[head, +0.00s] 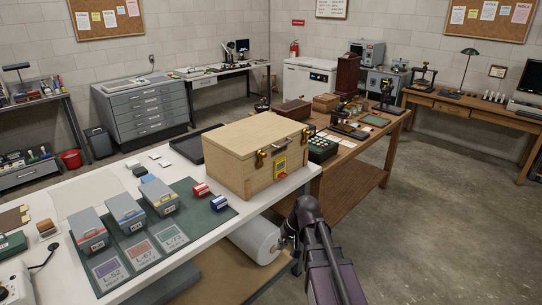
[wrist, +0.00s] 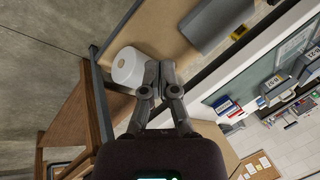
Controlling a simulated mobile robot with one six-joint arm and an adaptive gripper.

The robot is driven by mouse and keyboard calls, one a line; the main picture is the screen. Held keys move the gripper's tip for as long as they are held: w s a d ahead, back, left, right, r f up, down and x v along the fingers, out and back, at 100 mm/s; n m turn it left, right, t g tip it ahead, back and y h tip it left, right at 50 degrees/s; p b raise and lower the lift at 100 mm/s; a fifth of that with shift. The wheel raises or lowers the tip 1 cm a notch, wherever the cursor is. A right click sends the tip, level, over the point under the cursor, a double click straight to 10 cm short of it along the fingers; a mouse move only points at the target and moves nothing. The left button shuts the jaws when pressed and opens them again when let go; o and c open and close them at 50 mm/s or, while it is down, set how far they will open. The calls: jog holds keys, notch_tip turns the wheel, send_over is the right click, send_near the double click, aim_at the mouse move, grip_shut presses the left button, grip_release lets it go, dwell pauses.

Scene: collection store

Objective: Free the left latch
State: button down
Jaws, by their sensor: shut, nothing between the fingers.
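The pale wooden case (head: 228,164) stands on the white table in the head view, lid down. Its left latch (head: 260,158) is a brass fitting on the front face. A second brass latch (head: 305,136) sits to its right, with a yellow-and-red label (head: 280,165) between them. The picture is too small to tell how either latch is set. My gripper (wrist: 158,72) is shut and empty in the wrist view. In the head view my arm reaches up from the bottom, its end low in front of the table, below and apart from the case. The latches are not discernible in the wrist view.
A white roll (head: 257,240) lies under the table edge beside my gripper; it also shows in the wrist view (wrist: 128,67). Grey boxes (head: 124,211) stand on a green mat (head: 207,208) left of the case. A wooden table (head: 352,175) stands behind. Floor at right is clear.

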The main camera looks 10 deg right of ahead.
jog(key=w+r+m+t+y, duration=0.1)
jog(key=w+r+t+y, duration=0.25)
jog(key=w, duration=0.75)
jog(key=w+d+r+m+t+y, duration=0.2)
jog(key=w+d+r, duration=0.4)
jog(key=w, duration=0.3)
jog(key=w+d+r+m+t+y+b, duration=0.1)
jog(key=w+d+r+m+t+y, duration=0.1)
jog(key=w+d+r+t, duration=0.3)
jog(key=w+d+r+m, duration=0.1)
jog(key=w+d, duration=0.1)
jog(key=w, duration=0.2)
jog(key=shift+d+m+y, duration=0.3)
jog(key=shift+m+y, duration=0.05)
jog(key=shift+m, duration=0.05)
jog(key=shift+w+a+t, duration=0.1)
jog(key=shift+w+t, duration=0.05)
jog(key=shift+t, duration=0.1)
jog(key=x, duration=1)
jog(key=shift+w, duration=0.1)
jog(key=shift+s+a+f+b, duration=0.2)
jog(key=shift+s+a+b, duration=0.15)
jog(key=shift+s+a, duration=0.8)
jog(key=shift+a, duration=0.45)
jog(key=shift+f, duration=0.1)
